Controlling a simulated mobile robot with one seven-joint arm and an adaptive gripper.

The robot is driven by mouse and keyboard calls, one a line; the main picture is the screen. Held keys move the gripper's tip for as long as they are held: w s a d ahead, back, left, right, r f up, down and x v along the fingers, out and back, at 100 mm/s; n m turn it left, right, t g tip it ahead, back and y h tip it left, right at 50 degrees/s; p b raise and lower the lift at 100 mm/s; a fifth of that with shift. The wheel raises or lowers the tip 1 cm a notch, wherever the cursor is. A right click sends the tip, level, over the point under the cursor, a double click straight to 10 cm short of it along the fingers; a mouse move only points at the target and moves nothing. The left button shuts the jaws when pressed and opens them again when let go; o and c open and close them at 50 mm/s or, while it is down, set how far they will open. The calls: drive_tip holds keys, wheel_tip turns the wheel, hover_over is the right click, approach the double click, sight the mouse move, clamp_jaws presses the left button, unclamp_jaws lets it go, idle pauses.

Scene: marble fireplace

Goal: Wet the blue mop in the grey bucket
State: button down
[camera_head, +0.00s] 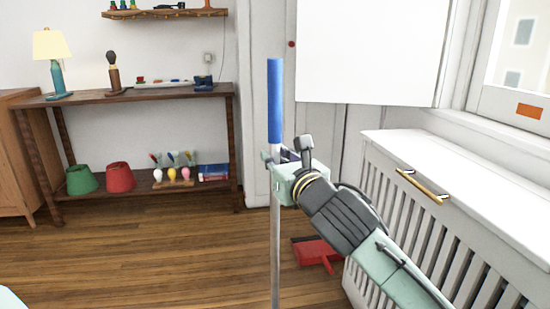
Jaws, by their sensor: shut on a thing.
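The mop (275,100) stands close to upright in the middle of the view, with a blue grip at the top and a thin grey pole running down past the bottom edge. Its head is out of view. My gripper (283,158) is shut on the pole just below the blue grip. My arm reaches in from the lower right. No grey bucket shows in this view.
A white radiator cover (385,215) stands at the right. A red dustpan (317,252) lies on the floor beside it. A wooden shelf table (140,95) with a lamp stands at the back left. The wooden floor (160,265) at left is mostly clear.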

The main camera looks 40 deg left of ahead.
sight(278, 67)
drive_tip(key=shift+f+b, duration=0.6)
idle(0.7)
drive_tip(key=shift+r, duration=0.15)
idle(0.5)
wheel_tip(278, 67, up, 19)
drive_tip(key=p, duration=1.5)
idle(0.4)
